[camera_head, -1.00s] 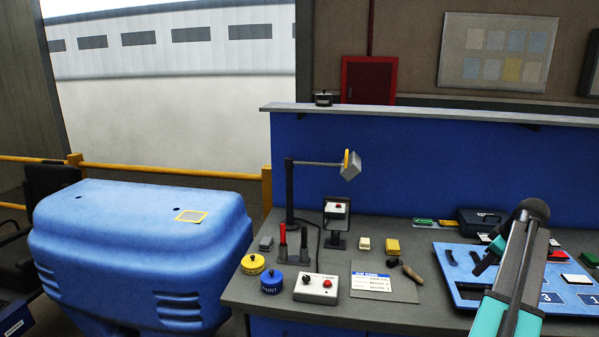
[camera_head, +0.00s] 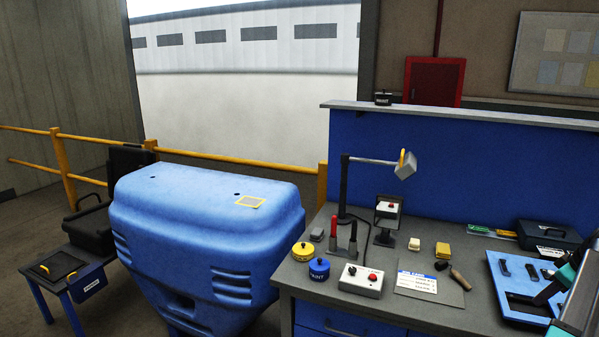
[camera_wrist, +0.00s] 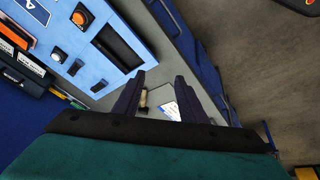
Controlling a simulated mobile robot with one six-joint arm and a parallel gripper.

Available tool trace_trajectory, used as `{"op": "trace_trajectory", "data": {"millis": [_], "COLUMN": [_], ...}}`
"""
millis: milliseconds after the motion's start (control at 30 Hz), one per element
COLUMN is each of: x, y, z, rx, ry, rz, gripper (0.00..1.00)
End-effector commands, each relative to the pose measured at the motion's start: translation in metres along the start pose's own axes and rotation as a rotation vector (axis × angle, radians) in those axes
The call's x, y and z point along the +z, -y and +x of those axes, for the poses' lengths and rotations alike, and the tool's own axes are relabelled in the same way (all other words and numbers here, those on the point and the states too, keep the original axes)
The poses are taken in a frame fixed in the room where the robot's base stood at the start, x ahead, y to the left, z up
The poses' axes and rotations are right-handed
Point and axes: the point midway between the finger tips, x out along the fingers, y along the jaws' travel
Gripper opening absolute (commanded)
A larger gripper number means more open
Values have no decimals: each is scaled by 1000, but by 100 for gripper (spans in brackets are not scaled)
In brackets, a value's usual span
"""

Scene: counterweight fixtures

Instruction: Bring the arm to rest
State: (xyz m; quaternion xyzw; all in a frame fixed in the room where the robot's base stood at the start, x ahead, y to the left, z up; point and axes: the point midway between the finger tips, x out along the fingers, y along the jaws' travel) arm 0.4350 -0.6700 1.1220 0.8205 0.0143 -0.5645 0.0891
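My gripper shows in the wrist view (camera_wrist: 158,88) with its two dark fingers spread apart and nothing between them. It points over the workbench (camera_wrist: 205,82), above the front edge of the blue tray (camera_wrist: 137,35). In the head view my arm comes in at the lower right corner, and a dark part of its end lies over the right side of the blue tray (camera_head: 495,285). The fingertips are hard to make out there. A printed card (camera_wrist: 170,110) and a wooden-handled tool (camera_wrist: 143,100) lie beyond the fingers, apart from them.
A large blue counterweight (camera_head: 205,225) with a yellow-framed square stands left of the workbench. On the bench are a lamp (camera_head: 345,190), yellow and blue paint tins (camera_head: 319,268), a control box (camera_head: 361,281) and a dark toolbox (camera_head: 548,236). A small table (camera_head: 62,268) stands far left.

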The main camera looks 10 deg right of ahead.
Motion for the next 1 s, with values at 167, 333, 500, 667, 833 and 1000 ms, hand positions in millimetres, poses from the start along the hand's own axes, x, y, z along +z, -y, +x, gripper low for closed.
{"op": "trace_trajectory", "data": {"millis": [167, 333, 500, 667, 833, 1000], "x": [-8, -18, -31, -44, -52, -54], "y": [18, 42, 80, 134, 196, 263], "z": [27, 61, 108, 167, 225, 277], "rx": [-25, -57, -101, -153, -204, -248], "ry": [10, 25, 50, 91, 143, 204], "rz": [11, 24, 44, 69, 93, 114], "gripper": [38, 38, 38, 38, 38, 38]}}
